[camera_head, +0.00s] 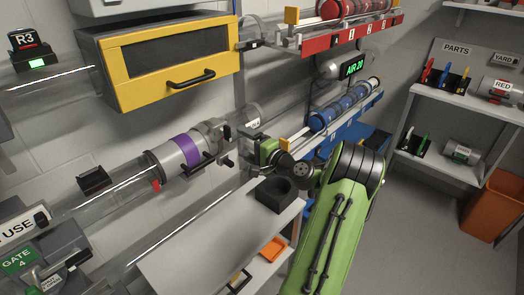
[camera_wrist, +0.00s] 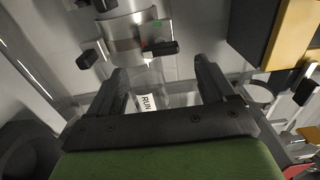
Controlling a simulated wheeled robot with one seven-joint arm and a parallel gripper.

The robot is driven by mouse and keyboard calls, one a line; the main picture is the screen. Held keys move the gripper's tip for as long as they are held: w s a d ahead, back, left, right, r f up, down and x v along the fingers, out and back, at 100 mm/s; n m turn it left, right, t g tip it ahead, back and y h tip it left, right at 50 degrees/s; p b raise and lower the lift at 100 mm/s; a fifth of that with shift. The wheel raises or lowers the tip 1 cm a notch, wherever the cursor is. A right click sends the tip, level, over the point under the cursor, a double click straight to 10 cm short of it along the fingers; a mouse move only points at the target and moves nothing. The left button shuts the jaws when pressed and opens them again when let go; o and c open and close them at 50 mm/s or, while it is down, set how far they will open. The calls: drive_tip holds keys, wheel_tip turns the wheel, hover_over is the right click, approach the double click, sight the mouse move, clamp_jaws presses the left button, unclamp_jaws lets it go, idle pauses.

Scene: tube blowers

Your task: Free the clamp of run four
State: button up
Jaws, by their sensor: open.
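The clamp is a grey metal collar (camera_head: 211,130) around a clear tube, just right of a purple band (camera_head: 186,149) in the head view. In the wrist view the clamp band (camera_wrist: 124,36) is at the top, with a black handle (camera_wrist: 157,49) across its lower right and a small green mark above it. A white label reading RUN (camera_wrist: 147,102) shows on the tube between my fingers. My gripper (camera_wrist: 160,76) is open and empty, its fingers pointing toward the clamp and apart from the handle in the picture. The exact gap cannot be told.
A yellow-framed cabinet (camera_head: 168,58) hangs above the clamp. A black block with a round recess (camera_head: 276,196) stands on the bench below my gripper. Racks of red canisters (camera_head: 355,8) and blue canisters (camera_head: 345,105) are to the right. A green GATE 4 box (camera_head: 20,262) is lower left.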

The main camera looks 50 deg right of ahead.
drive_tip(key=s+a, duration=0.1)
drive_tip(key=s, duration=0.8)
drive_tip(key=shift+p, duration=0.45)
drive_tip(key=shift+s, duration=0.1)
drive_tip(key=w+a+n+g+y, duration=0.45)
drive_tip(key=w+a+n, duration=0.3)
drive_tip(key=a, duration=0.55)
drive_tip(key=a+n+g, duration=0.6)
drive_tip(key=a, duration=1)
drive_tip(key=s+a+r+n+g+h, duration=0.1)
drive_tip(key=s+a+r+n, duration=0.2)
drive_tip(key=s, duration=0.6)
drive_tip(key=s+a+r+n+g+h, duration=0.1)
drive_tip(key=s+a+n+h, duration=0.15)
drive_tip(key=s+a, duration=0.5)
wheel_tip(320, 180, up, 14)
drive_tip(key=s+d+p, duration=0.1)
drive_tip(key=d+p, duration=0.1)
drive_tip(key=p, duration=1.1)
drive_tip(key=shift+s+d+f+y, duration=0.15)
drive_tip(key=shift+s+f+y, duration=0.1)
drive_tip(key=shift+s+y, duration=0.15)
